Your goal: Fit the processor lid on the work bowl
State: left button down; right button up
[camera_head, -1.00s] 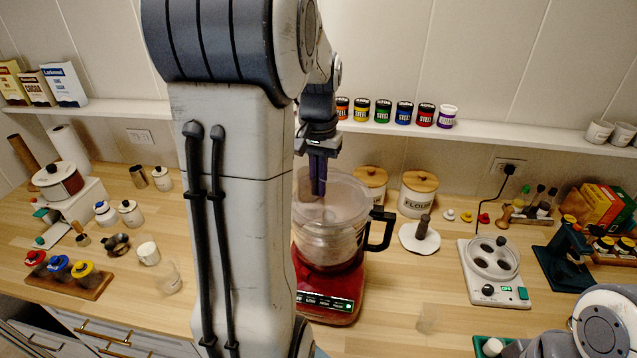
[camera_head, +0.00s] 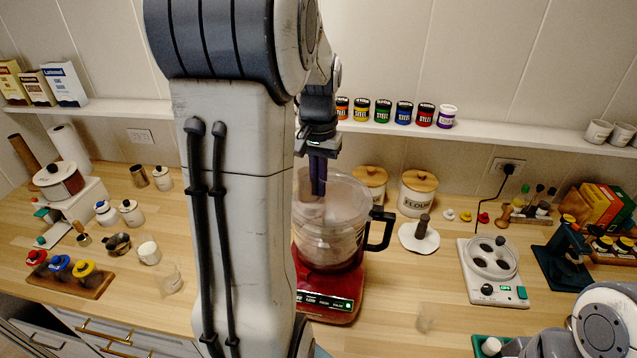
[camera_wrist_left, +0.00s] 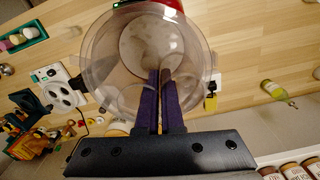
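The food processor has a red base (camera_head: 330,300) and a clear work bowl (camera_head: 335,245) with a black handle (camera_head: 382,232), standing upright near the counter's middle. A clear round piece, apparently the processor lid (camera_wrist_left: 105,45), shows below my left gripper in the wrist view. It overlaps the bowl's outline, so I cannot tell whether it is seated or slightly above. My left gripper (camera_head: 318,190) points down at the bowl top. Its purple fingers (camera_wrist_left: 160,75) are nearly together, with a thin clear-brownish part of the lid between them. My right gripper's fingers do not show.
A white disc with a dark knob (camera_head: 420,238) lies right of the bowl. Wooden-lidded canisters (camera_head: 418,193) stand behind. A white plugged-in appliance (camera_head: 493,270) and a green tray (camera_head: 482,342) are at right. A glass (camera_head: 170,280) stands at left. My left arm hides the counter left of the bowl.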

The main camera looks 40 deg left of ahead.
pick_arm(q)
jog(key=shift+f+b, duration=0.7)
jog(key=shift+f, duration=0.35)
jog(key=c, duration=1)
grip_release()
jog(key=shift+r, duration=0.15)
notch_tip(320, 180, up, 10)
jog(key=shift+r+b, duration=0.15)
jog(key=shift+b, duration=0.65)
